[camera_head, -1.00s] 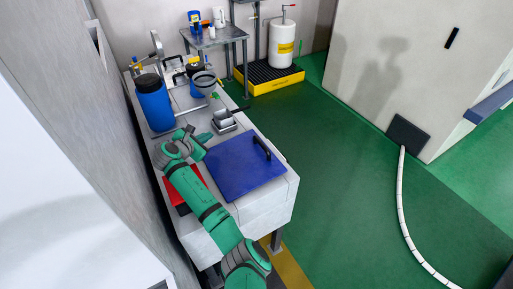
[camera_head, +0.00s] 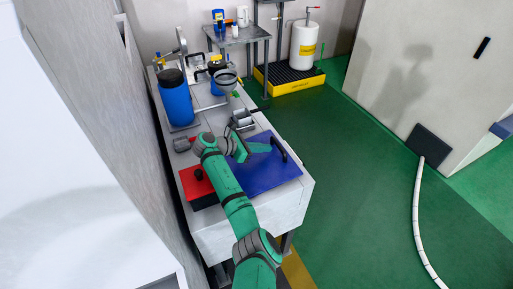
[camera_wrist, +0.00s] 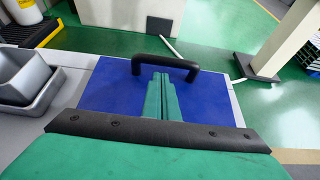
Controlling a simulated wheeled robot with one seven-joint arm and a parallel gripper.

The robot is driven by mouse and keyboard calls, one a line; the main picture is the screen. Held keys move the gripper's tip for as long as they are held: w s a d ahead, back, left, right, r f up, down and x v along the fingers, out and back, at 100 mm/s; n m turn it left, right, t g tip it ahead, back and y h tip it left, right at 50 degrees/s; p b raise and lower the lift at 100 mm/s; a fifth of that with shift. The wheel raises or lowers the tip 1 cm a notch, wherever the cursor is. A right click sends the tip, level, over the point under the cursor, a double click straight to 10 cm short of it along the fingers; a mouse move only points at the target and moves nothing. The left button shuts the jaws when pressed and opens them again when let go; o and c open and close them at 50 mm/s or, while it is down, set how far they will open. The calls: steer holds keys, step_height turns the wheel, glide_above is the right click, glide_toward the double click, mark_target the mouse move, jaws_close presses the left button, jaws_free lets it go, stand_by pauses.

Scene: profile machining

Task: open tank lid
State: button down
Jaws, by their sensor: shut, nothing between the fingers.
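The tank lid (camera_head: 262,178) is a flat blue panel on the front part of the grey bench, and it lies flat. Its black bar handle (camera_head: 279,150) stands up near the lid's right edge. In the wrist view the blue lid (camera_wrist: 105,90) lies below my gripper, with the handle (camera_wrist: 165,64) arching just beyond the fingertips. My gripper (camera_wrist: 160,77) is shut, its two green fingers side by side and holding nothing. In the head view my gripper (camera_head: 268,148) reaches over the lid from the left, pointing toward the handle. I cannot tell whether the fingertips touch it.
A red box (camera_head: 192,181) with a black knob sits left of the lid. A grey metal tray (camera_wrist: 40,90) sits left in the wrist view. A blue drum (camera_head: 177,105) stands farther back on the bench. Green floor (camera_head: 365,200) is open to the right.

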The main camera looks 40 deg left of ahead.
mark_target(271, 153)
steer(key=shift+x, duration=1.85)
